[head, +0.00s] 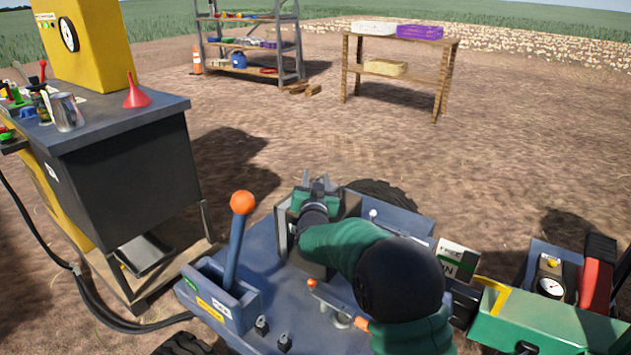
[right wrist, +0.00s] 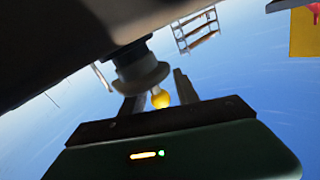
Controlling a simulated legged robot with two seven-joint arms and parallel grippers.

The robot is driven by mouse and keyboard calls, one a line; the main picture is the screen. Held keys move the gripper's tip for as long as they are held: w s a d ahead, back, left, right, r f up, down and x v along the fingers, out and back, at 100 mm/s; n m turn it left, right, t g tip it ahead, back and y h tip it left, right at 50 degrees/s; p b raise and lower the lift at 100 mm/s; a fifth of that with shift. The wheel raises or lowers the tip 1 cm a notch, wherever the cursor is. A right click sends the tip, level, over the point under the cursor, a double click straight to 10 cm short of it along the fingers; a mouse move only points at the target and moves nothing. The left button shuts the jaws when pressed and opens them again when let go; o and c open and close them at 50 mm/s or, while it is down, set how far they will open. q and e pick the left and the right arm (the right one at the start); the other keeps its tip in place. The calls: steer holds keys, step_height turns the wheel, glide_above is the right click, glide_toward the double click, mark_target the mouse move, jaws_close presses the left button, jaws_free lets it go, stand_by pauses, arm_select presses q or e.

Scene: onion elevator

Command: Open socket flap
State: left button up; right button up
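My right gripper (head: 319,183) is above the blue machine deck, over a grey box (head: 284,232) that my arm partly covers. In the right wrist view, the two fingers of my right gripper (right wrist: 157,92) stand apart. Between them shows a small yellow knob (right wrist: 160,98), with a gap on each side, so it does not look gripped. A round grey cap-like part (right wrist: 140,77) is just beside the knob. I cannot tell for sure which part is the socket flap. My left gripper is not in view.
An orange-knobbed lever (head: 238,240) rises from the deck (head: 265,285) left of my right arm. A workbench (head: 125,118) with a red funnel (head: 136,94) stands at the left. A green case (head: 550,325) and a gauge box (head: 551,285) are at the right. Open dirt lies beyond.

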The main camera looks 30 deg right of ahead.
jaws_close()
stand_by(1.2)
